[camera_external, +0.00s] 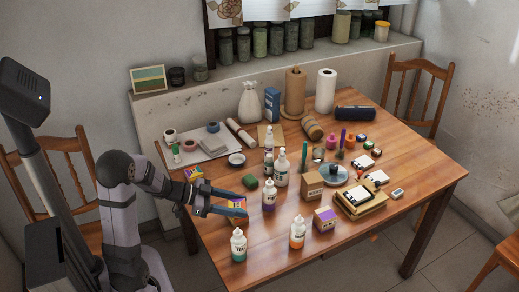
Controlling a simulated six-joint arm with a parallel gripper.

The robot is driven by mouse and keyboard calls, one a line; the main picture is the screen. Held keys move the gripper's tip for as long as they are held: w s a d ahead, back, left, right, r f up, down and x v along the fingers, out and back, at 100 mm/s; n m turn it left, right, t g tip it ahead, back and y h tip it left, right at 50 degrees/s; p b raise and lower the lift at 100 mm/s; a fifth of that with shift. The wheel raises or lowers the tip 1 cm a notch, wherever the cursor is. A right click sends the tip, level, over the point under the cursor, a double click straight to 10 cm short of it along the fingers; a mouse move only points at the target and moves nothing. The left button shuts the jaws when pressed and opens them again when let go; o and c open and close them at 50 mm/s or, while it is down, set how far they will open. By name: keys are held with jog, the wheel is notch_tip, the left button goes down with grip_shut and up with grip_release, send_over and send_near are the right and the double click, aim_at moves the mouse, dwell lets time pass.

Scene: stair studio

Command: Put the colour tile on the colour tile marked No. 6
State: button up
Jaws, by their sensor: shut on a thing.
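My gripper (240,207) is over the front left part of the table, shut on a small colour tile (237,203) with yellow and purple-red showing. The fingers hide part of this tile. Its exact height above the table is hard to tell. Another colour tile (194,172), yellow with red and purple, lies near the table's left edge, behind and to the left of my gripper. Any number on either tile is too small to read, so I cannot tell which is No. 6.
A purple-labelled bottle (269,196) stands just right of my gripper. A teal-based bottle (238,245) and an orange-based bottle (298,233) stand in front. Boxes and jars crowd the right.

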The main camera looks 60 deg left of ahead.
jog(key=o, duration=1.1)
jog(key=shift+f, duration=0.1)
jog(key=shift+r, duration=0.25)
jog(key=shift+s+a+r, duration=0.1)
jog(key=shift+s+a, duration=0.1)
jog(key=shift+s, duration=0.1)
jog(key=p+v, duration=0.2)
jog(key=v, duration=0.9)
jog(key=shift+s, duration=0.1)
